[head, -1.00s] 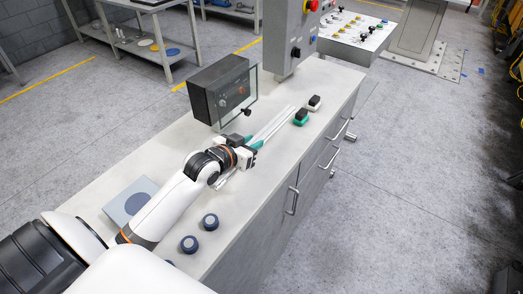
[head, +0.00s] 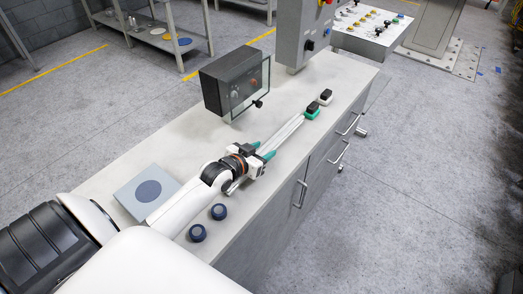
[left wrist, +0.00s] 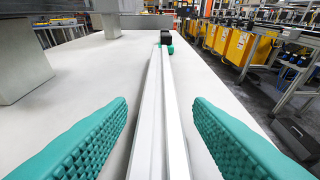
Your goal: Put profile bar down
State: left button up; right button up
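The pale profile bar (head: 287,134) lies lengthwise along the light bench top. Its far end is close to a green block with a black top (head: 312,111); I cannot tell if they touch. In the left wrist view the bar (left wrist: 160,120) runs away from me as long pale strips with a groove between them. My left gripper (head: 263,150) is at the near end of the bar. Its green ribbed fingers (left wrist: 160,130) stand wide apart on either side of the bar, with a gap on each side. My right gripper is not in view.
A black box with a clear front (head: 234,85) stands left of the bar. The bench's right edge is close.

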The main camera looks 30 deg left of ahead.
pick_arm(q)
jog(key=shift+r, duration=0.1)
jog(key=b+v, duration=0.1)
jog(key=v, duration=1.1)
